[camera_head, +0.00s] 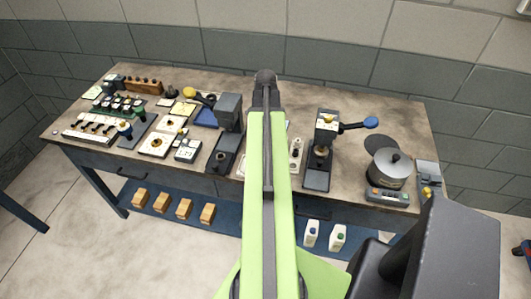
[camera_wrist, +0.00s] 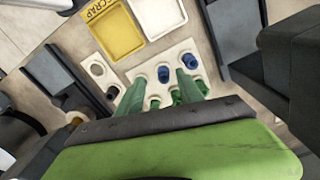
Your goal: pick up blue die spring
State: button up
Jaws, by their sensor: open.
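In the wrist view a pale block with round holes (camera_wrist: 148,70) lies beneath my gripper (camera_wrist: 158,91). A dark blue piece (camera_wrist: 164,75) stands in it between my fingertips, and a second blue piece (camera_wrist: 189,61) stands to its right, just past the right fingertip. Either may be the blue die spring; I cannot tell which. My two green fingers are apart with nothing held between them. Small green pieces show lower in the block, partly hidden by the fingers. In the head view my arm covers most of this area; only a pale edge (camera_head: 295,150) shows.
In the head view a lever press (camera_head: 320,150) and a pot (camera_head: 390,170) stand right on the bench.

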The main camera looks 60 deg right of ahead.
jog(key=f+b, duration=0.5)
jog(key=shift+d+f, duration=0.2)
jog(key=shift+d, duration=0.2)
jog(key=shift+r, duration=0.2)
grip_shut()
